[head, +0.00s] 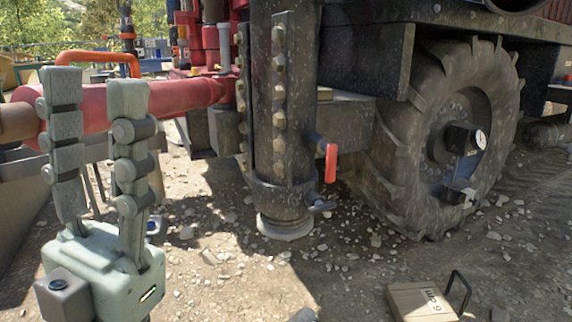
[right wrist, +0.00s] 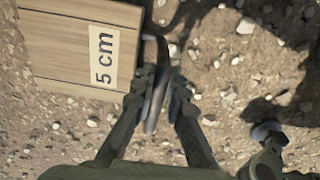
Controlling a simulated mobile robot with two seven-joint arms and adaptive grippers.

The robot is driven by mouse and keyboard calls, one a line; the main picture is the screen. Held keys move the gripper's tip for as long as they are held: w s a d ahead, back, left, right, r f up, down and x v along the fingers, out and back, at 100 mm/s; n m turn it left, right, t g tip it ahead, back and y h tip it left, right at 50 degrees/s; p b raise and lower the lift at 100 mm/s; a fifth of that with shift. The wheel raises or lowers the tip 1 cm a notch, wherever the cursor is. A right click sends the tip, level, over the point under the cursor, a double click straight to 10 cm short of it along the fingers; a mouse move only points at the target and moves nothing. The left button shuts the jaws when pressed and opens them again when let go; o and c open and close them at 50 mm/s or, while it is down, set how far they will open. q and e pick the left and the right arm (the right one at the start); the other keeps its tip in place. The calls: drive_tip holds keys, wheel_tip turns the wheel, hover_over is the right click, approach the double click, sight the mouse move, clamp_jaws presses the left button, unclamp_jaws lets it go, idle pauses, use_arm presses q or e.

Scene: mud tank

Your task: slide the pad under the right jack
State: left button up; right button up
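The right jack (head: 283,130) is a dark upright column beside the wheel; its round pale foot (head: 285,228) is close to the gravel. A wooden pad (head: 420,302) with a black handle lies at the bottom right, apart from the jack; its label is hard to read there. In the right wrist view a wooden pad (right wrist: 75,45) labelled "5 cm" lies on the ground. My left gripper (head: 88,85) is open and empty, fingers up.
A large tyre (head: 445,140) stands right of the jack. A red-handled lever (head: 330,162) sticks out from the jack's side. Stony ground (head: 345,275) between the jack and the pad is mostly open, with loose stones.

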clamp_jaws()
drive_tip(key=shift+o, duration=1.9)
unclamp_jaws()
drive_tip(key=shift+w+r, duration=0.1)
drive_tip(key=shift+w, duration=0.05)
drive_tip(key=o, duration=0.3)
drive_tip(key=shift+o, duration=0.2)
drive_tip(key=shift+s+f, duration=0.2)
drive_tip(key=shift+s, duration=0.05)
drive_tip(key=o, duration=0.4)
drive_tip(key=shift+w, duration=0.1)
drive_tip(key=shift+r, duration=0.15)
